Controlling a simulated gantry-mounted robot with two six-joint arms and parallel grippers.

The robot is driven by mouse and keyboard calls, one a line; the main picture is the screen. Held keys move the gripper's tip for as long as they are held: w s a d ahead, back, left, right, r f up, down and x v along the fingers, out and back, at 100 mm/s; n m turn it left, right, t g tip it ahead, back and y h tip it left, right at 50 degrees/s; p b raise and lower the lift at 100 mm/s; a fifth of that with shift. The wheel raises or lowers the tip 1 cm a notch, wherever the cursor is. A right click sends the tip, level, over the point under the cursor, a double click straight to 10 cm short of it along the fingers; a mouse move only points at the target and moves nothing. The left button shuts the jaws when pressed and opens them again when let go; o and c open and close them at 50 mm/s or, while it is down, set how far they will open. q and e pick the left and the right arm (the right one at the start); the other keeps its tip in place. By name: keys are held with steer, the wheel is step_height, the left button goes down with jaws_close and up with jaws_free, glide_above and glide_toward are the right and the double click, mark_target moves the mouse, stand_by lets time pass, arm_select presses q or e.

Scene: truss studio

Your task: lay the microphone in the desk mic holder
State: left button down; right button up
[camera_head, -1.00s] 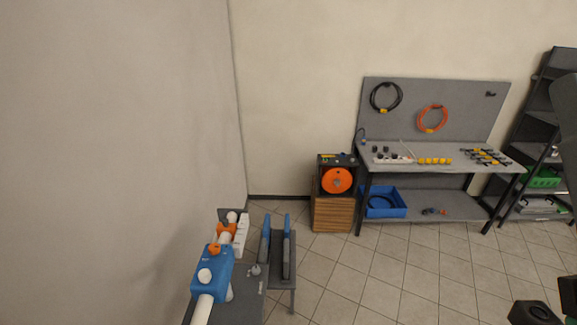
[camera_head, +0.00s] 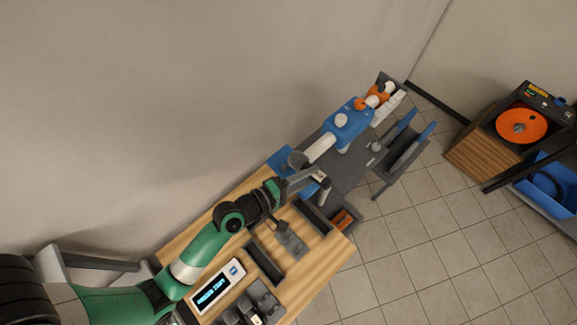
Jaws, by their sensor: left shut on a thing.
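My left gripper (camera_head: 304,184) is above the far part of the wooden desk, with its jaws shut on what looks like the microphone. The microphone's dark rounded head (camera_head: 298,160) shows just beyond the jaws, and the jaws hide part of its body. What looks like the desk mic holder (camera_head: 291,240), a dark base with a short upright, stands on the desk nearer than the gripper. The microphone is apart from it. My right gripper is out of view.
Dark trays (camera_head: 264,262) flank the holder. A white device with a lit screen (camera_head: 216,286) and a black unit (camera_head: 252,306) are nearer. A small box with orange contents (camera_head: 346,219) sits by the desk's right edge. A blue and white machine (camera_head: 347,124) stands beyond.

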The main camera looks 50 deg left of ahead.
mark_target(295, 166)
arm_select(q)
steer(key=a+f, duration=0.1)
steer(key=a+f+b, duration=0.1)
steer(key=a, duration=0.1)
steer(key=a+f+b, duration=0.1)
steer(key=a, duration=0.1)
steer(key=shift+w+a, duration=0.25)
steer(key=shift+w, duration=0.1)
steer(key=a+f, duration=0.1)
steer(key=a+f+b, duration=0.1)
steer(key=a+f, duration=0.1)
steer(key=f, duration=0.1)
steer(key=shift+w+b, duration=0.25)
steer(key=shift+b, duration=0.05)
steer(key=f, duration=0.1)
steer(key=a+f+b, duration=0.1)
steer(key=f, duration=0.1)
steer(key=shift+w+a, duration=0.1)
steer(key=shift+a, duration=0.05)
steer(key=shift+f, duration=0.45)
steer(key=shift+f, duration=0.15)
steer(key=shift+c, duration=2.4)
jaws_free()
